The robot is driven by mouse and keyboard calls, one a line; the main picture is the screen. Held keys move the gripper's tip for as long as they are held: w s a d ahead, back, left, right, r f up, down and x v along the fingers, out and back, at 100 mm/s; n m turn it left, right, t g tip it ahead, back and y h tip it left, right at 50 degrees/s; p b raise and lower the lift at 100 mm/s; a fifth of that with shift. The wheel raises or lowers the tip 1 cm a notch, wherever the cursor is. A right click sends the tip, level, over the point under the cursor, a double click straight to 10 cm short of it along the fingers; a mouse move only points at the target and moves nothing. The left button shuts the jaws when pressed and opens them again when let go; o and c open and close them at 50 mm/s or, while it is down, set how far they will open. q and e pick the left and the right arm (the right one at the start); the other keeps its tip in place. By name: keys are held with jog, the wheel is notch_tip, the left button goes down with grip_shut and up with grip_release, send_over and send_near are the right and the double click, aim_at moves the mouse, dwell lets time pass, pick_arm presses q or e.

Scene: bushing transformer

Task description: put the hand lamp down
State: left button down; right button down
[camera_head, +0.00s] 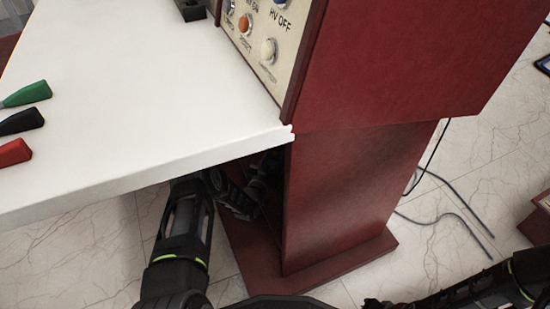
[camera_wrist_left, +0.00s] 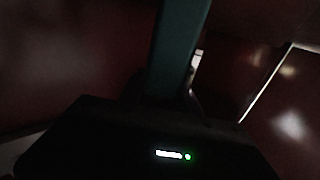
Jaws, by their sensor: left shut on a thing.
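My left arm reaches under the white table in the head view. My left gripper (camera_head: 262,178) is in shadow beside the red cabinet's lower part, partly hidden by the table edge. In the dark left wrist view, a teal bar (camera_wrist_left: 178,48), seemingly the hand lamp, rises from behind a black body with a small lit display. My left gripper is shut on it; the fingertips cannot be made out. In the head view I cannot make out the lamp. My right arm shows at the lower right, with its gripper not in view.
The white table (camera_head: 130,90) carries green (camera_head: 28,94), black (camera_head: 22,121) and red (camera_head: 14,152) handles at its left. The red cabinet (camera_head: 350,180) with a button panel (camera_head: 262,38) stands at the right, on a wider base. Grey cables (camera_head: 440,190) lie on the marbled floor.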

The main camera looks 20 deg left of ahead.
pick_arm(q)
jog(key=c, duration=0.9)
grip_release()
jog(key=shift+f, duration=0.15)
jog(key=shift+o, duration=0.2)
jog(key=shift+r, duration=0.2)
jog(key=shift+s+p, duration=0.3)
jog(key=s+p, duration=0.5)
jog(key=s, duration=0.6)
jog(key=shift+s+d, duration=0.2)
jog(key=shift+d, duration=0.2)
jog(key=shift+o, duration=0.5)
